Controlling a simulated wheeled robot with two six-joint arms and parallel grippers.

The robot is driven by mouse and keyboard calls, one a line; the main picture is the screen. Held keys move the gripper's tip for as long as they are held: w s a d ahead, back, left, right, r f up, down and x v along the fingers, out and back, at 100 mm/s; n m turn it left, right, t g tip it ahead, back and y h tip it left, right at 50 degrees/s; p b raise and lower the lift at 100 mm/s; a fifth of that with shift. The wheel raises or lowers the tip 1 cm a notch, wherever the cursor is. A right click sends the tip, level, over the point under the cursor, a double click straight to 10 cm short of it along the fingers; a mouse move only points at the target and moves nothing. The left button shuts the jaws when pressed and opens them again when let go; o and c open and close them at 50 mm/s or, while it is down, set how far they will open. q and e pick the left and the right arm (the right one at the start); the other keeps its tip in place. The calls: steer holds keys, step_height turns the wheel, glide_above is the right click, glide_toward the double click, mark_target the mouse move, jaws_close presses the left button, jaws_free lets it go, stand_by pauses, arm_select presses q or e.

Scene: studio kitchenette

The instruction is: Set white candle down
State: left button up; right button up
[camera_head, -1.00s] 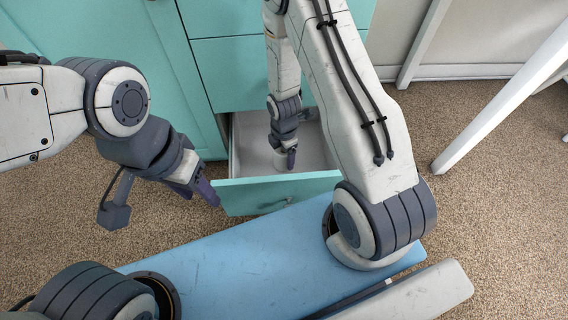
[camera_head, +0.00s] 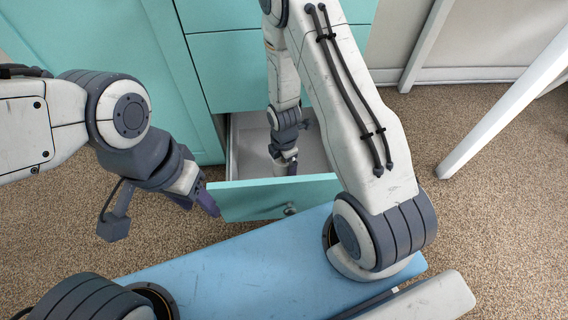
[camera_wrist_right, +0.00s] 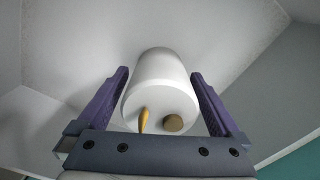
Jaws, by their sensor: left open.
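The white candle (camera_wrist_right: 160,80) stands between the two purple fingers of my right gripper (camera_wrist_right: 160,95) in the right wrist view. Its top, with a yellow flame shape and a brown round spot, faces the camera. Whether the candle touches the drawer floor cannot be told. My left gripper (camera_head: 207,200) is open and empty by the drawer front's left end.
The teal drawer front (camera_head: 265,198) with a round dark knob (camera_head: 290,209) stands between my base and the drawer inside. Teal cabinet doors and drawers rise behind. A white slanted leg (camera_head: 500,100) stands at the right on speckled carpet. The drawer inside looks clear around my gripper.

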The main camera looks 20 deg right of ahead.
step_height(320, 180, up, 12)
steer(key=p, duration=1.2)
steer(key=shift+r, duration=0.2)
steer(key=s+a+r+m, duration=0.25)
steer(key=a+r, duration=0.25)
steer(key=r, duration=0.4)
steer(key=s+a+r+m, duration=0.1)
steer(key=a+r+m, duration=0.3)
steer(key=r, duration=0.4)
steer(key=s+a+r+m, duration=0.1)
steer(key=s+r+m, duration=0.2)
steer(key=s+r, duration=0.3)
steer(key=s+a+r+m+y, duration=0.1)
steer(key=s+a+r+m, duration=0.1)
steer(key=s+r, duration=0.4)
steer(key=s+m, duration=0.1)
steer(key=s, duration=0.1)
steer(key=shift+s+a+r, duration=0.2)
steer(key=shift+s+a, duration=0.05)
steer(key=shift+s, duration=0.1)
step_height(320, 180, up, 46)
steer(key=p, duration=4.5)
steer(key=shift+f+p, duration=0.25)
steer(key=shift+p, duration=0.1)
